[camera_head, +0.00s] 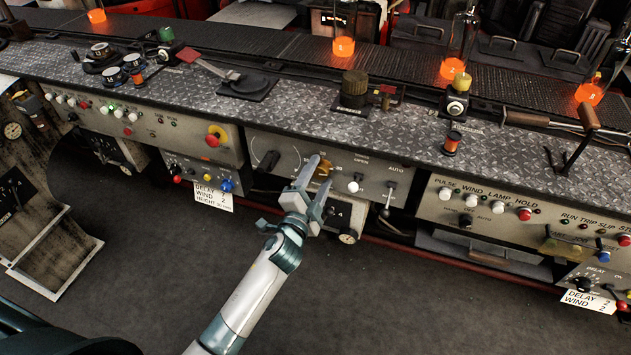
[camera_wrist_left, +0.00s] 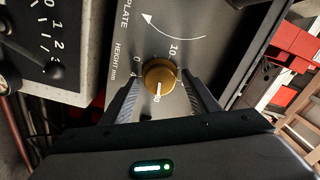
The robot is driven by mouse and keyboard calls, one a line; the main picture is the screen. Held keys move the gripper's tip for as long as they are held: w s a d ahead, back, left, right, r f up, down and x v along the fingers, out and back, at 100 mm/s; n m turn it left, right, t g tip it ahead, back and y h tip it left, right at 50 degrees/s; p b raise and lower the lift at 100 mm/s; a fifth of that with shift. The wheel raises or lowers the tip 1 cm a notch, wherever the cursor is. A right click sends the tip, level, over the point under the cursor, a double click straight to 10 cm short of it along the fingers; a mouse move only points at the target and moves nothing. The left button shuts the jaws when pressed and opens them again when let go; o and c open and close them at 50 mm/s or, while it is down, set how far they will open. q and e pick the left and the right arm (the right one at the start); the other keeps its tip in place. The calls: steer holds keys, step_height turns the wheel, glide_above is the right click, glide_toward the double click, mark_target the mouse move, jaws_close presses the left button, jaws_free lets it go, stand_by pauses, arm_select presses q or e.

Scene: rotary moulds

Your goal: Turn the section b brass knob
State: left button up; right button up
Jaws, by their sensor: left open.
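The brass knob (camera_head: 323,168) sits on the grey middle control panel, partly hidden by my left gripper's fingers in the head view. In the left wrist view the brass knob (camera_wrist_left: 160,73) is round and gold, with a scale and "HEIGHT mm" printed around it. My left gripper (camera_head: 318,172) is open in front of the panel. In the left wrist view its two fingers reach up on either side of the knob, one to the left and one to the right. Whether either finger touches the knob cannot be told. My right gripper is not in view.
A white button (camera_head: 353,187) and a lever (camera_head: 387,200) are right of the knob on the same panel. A round gauge (camera_head: 348,236) hangs below. The dark floor in front is clear.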

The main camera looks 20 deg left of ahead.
arm_select(q)
steer(key=shift+s, duration=0.1)
steer(key=shift+s+f, duration=0.1)
steer(key=shift+s, duration=0.45)
steer(key=s+b, duration=0.2)
steer(key=s, duration=1.4)
steer(key=shift+a, duration=0.3)
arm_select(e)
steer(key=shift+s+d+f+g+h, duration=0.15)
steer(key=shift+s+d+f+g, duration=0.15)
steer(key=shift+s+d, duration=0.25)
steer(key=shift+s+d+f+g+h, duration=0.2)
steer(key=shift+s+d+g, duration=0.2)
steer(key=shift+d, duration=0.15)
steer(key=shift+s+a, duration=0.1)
